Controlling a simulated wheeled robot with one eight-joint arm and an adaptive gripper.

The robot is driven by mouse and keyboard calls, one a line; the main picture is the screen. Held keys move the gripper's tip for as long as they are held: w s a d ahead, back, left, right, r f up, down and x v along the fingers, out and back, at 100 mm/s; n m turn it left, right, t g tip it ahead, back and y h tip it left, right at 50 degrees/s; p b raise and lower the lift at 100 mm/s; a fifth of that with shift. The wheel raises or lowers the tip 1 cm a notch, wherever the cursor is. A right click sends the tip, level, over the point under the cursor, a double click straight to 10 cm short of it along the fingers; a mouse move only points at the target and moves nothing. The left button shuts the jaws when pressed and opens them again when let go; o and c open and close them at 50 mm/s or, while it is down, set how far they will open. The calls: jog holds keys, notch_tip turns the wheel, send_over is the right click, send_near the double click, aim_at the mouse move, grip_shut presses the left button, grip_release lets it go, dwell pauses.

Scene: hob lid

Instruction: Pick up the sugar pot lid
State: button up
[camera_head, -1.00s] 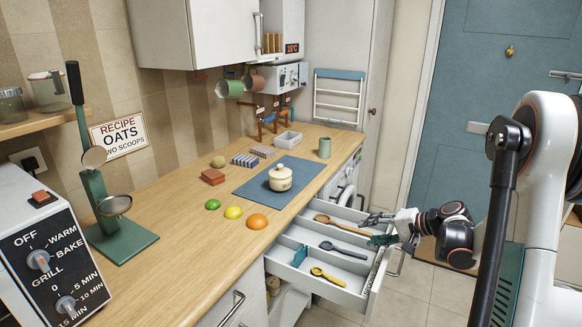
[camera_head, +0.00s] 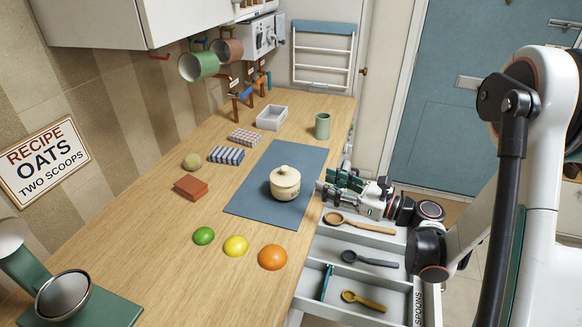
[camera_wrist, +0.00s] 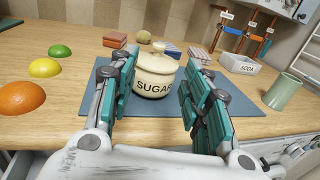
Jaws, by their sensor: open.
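The cream sugar pot (camera_head: 285,187) stands upright on the blue-grey mat (camera_head: 253,205) on the counter. Its lid (camera_head: 284,174) with a round knob sits on top. In the wrist view the pot (camera_wrist: 152,87) shows the word SUGAR, and its lid (camera_wrist: 158,63) is seen beyond and between my fingers. My gripper (camera_head: 325,187) is at the counter's edge, just right of the pot. In the wrist view my gripper (camera_wrist: 158,85) has its two teal fingers wide apart, with nothing between the pads that I can see held.
An orange (camera_head: 272,257), a lemon (camera_head: 236,246) and a lime (camera_head: 204,236) lie left of the mat. A green cup (camera_head: 322,126) and a soda box (camera_head: 271,117) stand behind. The open spoon drawer (camera_head: 365,262) lies below my gripper.

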aim_at(290, 177)
jog(key=shift+f+b+x, duration=0.2)
jog(key=shift+b+x, duration=0.9)
jog(key=shift+x, duration=4.8)
jog(key=shift+w+a+r, duration=0.1)
jog(key=shift+a, duration=0.3)
grip_shut()
